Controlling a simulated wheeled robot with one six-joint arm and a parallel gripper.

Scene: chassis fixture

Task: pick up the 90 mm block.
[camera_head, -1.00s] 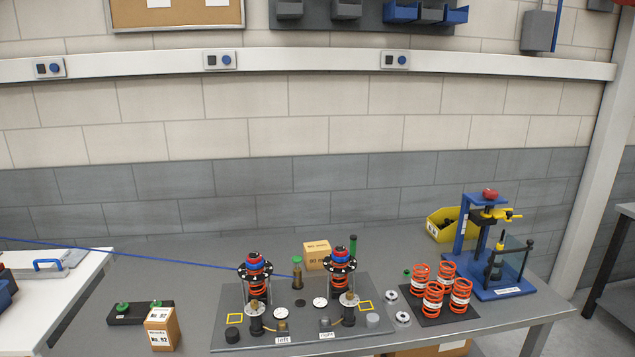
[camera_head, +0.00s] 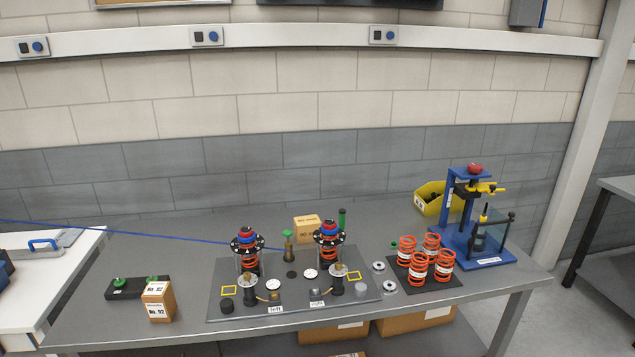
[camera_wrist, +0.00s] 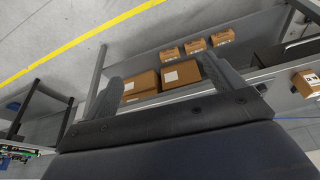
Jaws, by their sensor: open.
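No block marked 90 mm can be read for certain. A small cardboard block (camera_head: 307,229) stands behind the fixture plate in the head view, with print too small to read. Beyond the fingers are boxes on a low shelf, and none touches the fingers. My gripper does not show in the head view.
The fixture plate (camera_head: 258,314) carries two spring assemblies. A carton marked No. 92 (camera_head: 158,303) stands near the front left edge. Orange springs (camera_head: 418,267) and a blue press (camera_head: 478,235) are at right. Larger cartons (camera_head: 415,321) sit beneath the table. The table's back left is mostly clear.

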